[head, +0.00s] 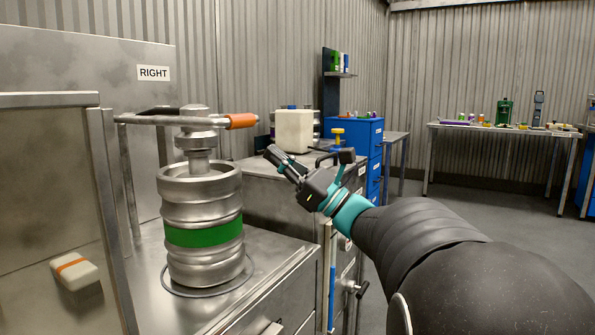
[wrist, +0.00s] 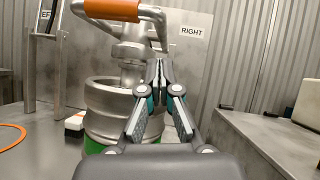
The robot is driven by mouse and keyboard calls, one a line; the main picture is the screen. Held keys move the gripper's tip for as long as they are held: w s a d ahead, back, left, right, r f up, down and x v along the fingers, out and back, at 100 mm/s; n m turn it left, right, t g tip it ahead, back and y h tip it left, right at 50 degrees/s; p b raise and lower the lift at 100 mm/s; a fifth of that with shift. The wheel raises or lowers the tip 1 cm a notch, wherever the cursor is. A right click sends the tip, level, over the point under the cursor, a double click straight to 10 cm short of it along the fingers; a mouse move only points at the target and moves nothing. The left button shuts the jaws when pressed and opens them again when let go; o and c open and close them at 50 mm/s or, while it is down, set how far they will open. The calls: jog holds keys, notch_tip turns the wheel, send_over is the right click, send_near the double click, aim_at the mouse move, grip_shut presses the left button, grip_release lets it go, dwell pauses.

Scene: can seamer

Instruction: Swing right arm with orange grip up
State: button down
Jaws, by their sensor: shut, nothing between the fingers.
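The right arm (head: 160,119) is a grey metal bar that lies about level over a keg, below the RIGHT sign (head: 153,73). Its orange grip (head: 241,120) is at the bar's right end in the head view. The orange grip (wrist: 112,10) also shows at the upper left of the wrist view. My gripper (head: 268,151) is shut and empty. In the head view it appears to the right of the grip and lower, apart from it. In the wrist view the shut fingertips (wrist: 159,63) are below and right of the grip, in front of the keg's fitting.
The steel keg (head: 202,255) with a green band stands under the bar on a metal bench. A pale block with an orange stripe (head: 75,272) is at left. A cream box (head: 294,130) sits on a cabinet behind my gripper. A blue cabinet (head: 352,132) stands farther back.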

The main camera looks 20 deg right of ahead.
jog(key=shift+w+a+r, duration=0.1)
jog(key=shift+a+r, duration=0.1)
jog(key=shift+r, duration=0.45)
jog(key=shift+w+a+r, duration=0.1)
jog(key=shift+a+r, duration=0.15)
jog(key=shift+r, duration=0.45)
jog(key=shift+a+r, duration=0.2)
jog(key=shift+r, duration=0.45)
jog(key=shift+r+p, duration=0.1)
jog(key=shift+p, duration=0.2)
